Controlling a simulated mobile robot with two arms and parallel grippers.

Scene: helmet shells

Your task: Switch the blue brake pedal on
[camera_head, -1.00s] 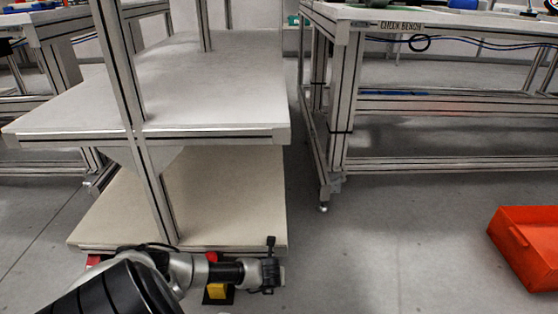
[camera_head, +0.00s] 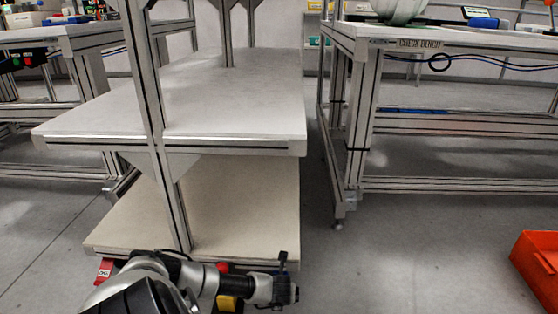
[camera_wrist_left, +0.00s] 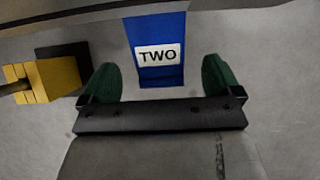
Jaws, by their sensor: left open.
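The blue brake pedal (camera_wrist_left: 160,72) shows in the left wrist view as a blue plate with a white label reading TWO. Its upper end runs under a grey edge. My left gripper (camera_wrist_left: 160,82) is open, with its green fingertips on either side of the pedal's lower end and nothing held between them. I cannot tell how far above or in front of the pedal they are. In the head view my left gripper (camera_head: 289,291) is low at the front of the shelf cart, and the blue pedal is not visible there. My right gripper is not in view.
A yellow block on a dark base (camera_wrist_left: 58,80) stands left of the pedal; yellow also shows under my arm (camera_head: 229,303). A red labelled piece (camera_head: 104,270) and red knob (camera_head: 223,267) are near the cart's lower shelf (camera_head: 240,205). An orange bin (camera_head: 540,265) lies right.

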